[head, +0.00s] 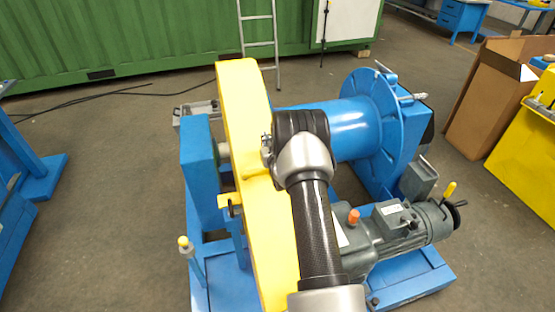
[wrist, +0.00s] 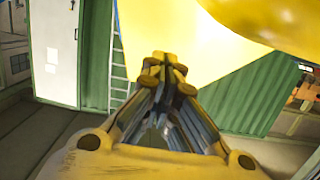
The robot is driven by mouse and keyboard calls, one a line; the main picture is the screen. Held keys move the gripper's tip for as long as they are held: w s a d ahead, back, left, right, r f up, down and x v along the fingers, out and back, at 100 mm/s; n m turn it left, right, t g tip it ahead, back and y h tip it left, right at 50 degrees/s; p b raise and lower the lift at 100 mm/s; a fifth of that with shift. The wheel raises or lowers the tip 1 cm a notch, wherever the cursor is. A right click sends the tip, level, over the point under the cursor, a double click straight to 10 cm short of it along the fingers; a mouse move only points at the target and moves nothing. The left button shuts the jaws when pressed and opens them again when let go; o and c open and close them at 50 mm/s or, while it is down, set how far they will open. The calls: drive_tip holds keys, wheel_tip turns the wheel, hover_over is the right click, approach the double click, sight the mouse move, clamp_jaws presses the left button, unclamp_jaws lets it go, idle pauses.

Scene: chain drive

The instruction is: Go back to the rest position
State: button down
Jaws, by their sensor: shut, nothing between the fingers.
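In the wrist view my gripper (wrist: 165,66) has yellow fingertips that meet, shut with nothing between them. A yellow chain guard (wrist: 165,32) fills the upper middle behind the fingertips; I cannot tell whether they touch it. In the head view the tall yellow guard (head: 265,230) stands upright on the machine, with my arm passing in front of its right side. The gripper's fingers cannot be clearly made out there. A small yellow latch (head: 230,203) sits at the guard's left edge.
A blue drum (head: 352,125) and a grey motor (head: 385,240) lie right of the guard on the blue frame (head: 415,285). A ladder (head: 260,45) leans by the green container (head: 130,40). A cardboard box (head: 495,105) stands right.

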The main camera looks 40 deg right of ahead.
drive_tip(key=p+v, duration=0.2)
drive_tip(key=v, duration=0.8)
drive_tip(key=shift+s+r, duration=0.15)
drive_tip(key=shift+s, duration=0.15)
drive_tip(key=shift+s+r, duration=0.1)
drive_tip(key=shift+r, duration=0.05)
